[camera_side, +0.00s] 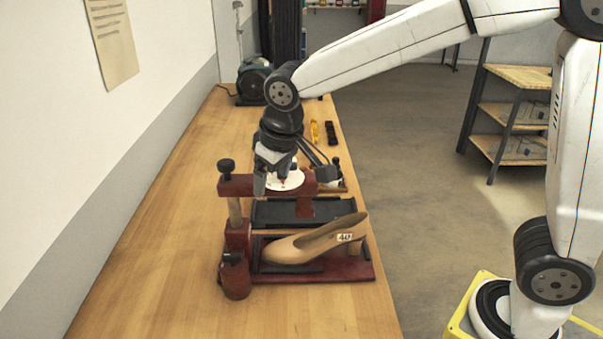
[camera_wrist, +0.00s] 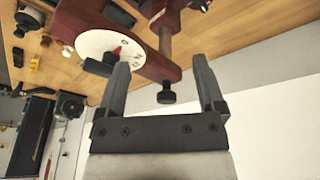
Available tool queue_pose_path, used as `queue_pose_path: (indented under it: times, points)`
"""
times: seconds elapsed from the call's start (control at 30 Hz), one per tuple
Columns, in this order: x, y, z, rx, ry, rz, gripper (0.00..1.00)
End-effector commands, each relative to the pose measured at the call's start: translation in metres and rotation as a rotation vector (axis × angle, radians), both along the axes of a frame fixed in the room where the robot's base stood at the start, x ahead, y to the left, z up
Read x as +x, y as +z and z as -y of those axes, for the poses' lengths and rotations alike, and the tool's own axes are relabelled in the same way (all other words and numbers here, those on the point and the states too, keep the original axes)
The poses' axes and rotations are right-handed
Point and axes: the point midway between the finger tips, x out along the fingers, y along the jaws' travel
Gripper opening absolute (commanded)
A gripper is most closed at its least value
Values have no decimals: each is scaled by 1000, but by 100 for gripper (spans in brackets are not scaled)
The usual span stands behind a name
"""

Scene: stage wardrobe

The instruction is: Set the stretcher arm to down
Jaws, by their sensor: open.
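The dark red shoe stretcher (camera_side: 367,271) stands on the bench. Its horizontal red arm (camera_side: 240,186) sits high on the post (camera_side: 234,209), with a gap above the shoe. A beige heeled shoe (camera_side: 310,244) tagged 40 lies on its base. A white dial with a red pointer (camera_side: 291,181) is on the arm, partly behind my gripper (camera_side: 272,182). In the wrist view the dial (camera_wrist: 95,42) lies beyond the left finger of my gripper (camera_wrist: 162,72), and the black knob (camera_wrist: 166,97) shows between the fingers. My gripper is open and holds nothing visible. Contact with the arm cannot be told.
A dark green-black machine (camera_side: 253,82) stands farther back on the bench. A yellow item (camera_side: 315,131) and a black item (camera_side: 331,132) lie behind the stretcher near the right edge. The wall is at left. The bench front (camera_side: 160,290) is clear.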

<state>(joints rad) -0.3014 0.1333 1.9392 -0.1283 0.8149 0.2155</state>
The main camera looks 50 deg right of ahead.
Motion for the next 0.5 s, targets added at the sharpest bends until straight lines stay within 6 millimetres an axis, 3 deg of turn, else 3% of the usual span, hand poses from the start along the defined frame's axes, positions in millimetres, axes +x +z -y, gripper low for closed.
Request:
queue_pose_path:
  times: [0.2,0.5]
  points:
    - [45,39,-21,19,-51,55,87]
    - [88,60,-15,62,-145,115,87]
